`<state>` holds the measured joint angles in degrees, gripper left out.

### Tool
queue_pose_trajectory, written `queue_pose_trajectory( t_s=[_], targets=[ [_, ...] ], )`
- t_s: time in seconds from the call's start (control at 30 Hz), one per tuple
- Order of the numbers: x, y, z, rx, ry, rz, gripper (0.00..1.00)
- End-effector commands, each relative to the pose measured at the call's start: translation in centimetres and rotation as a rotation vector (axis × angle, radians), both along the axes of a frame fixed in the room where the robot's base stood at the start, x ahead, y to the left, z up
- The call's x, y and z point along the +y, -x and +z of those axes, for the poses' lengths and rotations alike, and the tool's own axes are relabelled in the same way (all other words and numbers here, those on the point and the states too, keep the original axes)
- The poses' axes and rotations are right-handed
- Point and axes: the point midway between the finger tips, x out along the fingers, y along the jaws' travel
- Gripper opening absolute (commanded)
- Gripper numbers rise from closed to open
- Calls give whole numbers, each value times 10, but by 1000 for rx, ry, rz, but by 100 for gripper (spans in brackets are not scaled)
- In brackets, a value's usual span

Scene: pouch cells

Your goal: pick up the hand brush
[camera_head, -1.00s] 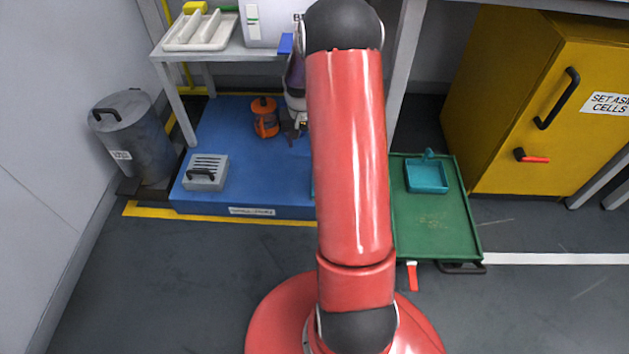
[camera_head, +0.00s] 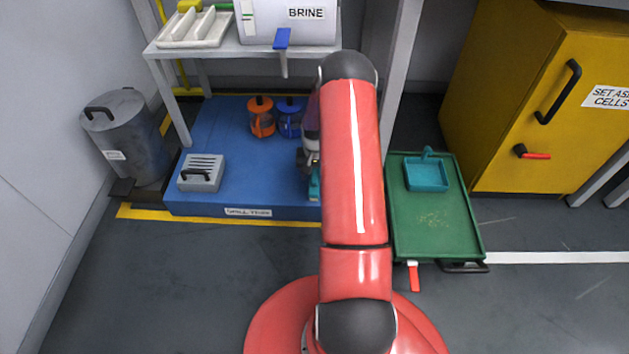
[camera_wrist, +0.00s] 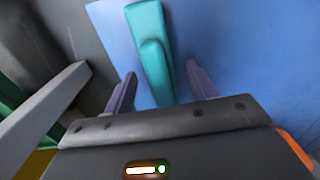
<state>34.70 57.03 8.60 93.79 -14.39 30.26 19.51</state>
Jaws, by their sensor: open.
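The teal hand brush (camera_wrist: 148,45) lies on the blue spill tray (camera_wrist: 235,50) in the wrist view, its near end lined up between my fingers. In the head view only a teal bit of it (camera_head: 315,186) shows at the tray's right part; my arm hides the rest. My gripper (camera_wrist: 160,72) is open and empty, with one finger to each side of the brush's line. I cannot tell how far above the brush it is. In the head view my gripper (camera_head: 308,160) is partly hidden behind my arm.
Orange (camera_head: 261,117) and blue (camera_head: 289,118) jars stand at the tray's back, and a grey vented box (camera_head: 202,172) at its left. A shelf table (camera_head: 170,49) with a BRINE container (camera_head: 295,25) stands behind. A green tray (camera_head: 435,220) with a teal dustpan (camera_head: 427,175) is right.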

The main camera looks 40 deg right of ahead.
Motion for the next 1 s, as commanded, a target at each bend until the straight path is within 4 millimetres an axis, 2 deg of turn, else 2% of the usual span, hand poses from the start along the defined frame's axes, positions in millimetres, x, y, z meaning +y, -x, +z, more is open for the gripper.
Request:
queue_pose_trajectory(
  t_s=[0.23,0.6,0.87,1.0],
  targets=[
    [0,0,-3,0,0,0,55],
    [0,0,-2,0,0,0,7],
    [0,0,-1,-1,1,0,6],
    [0,-1,7,-2,1,0,6]
  ],
)
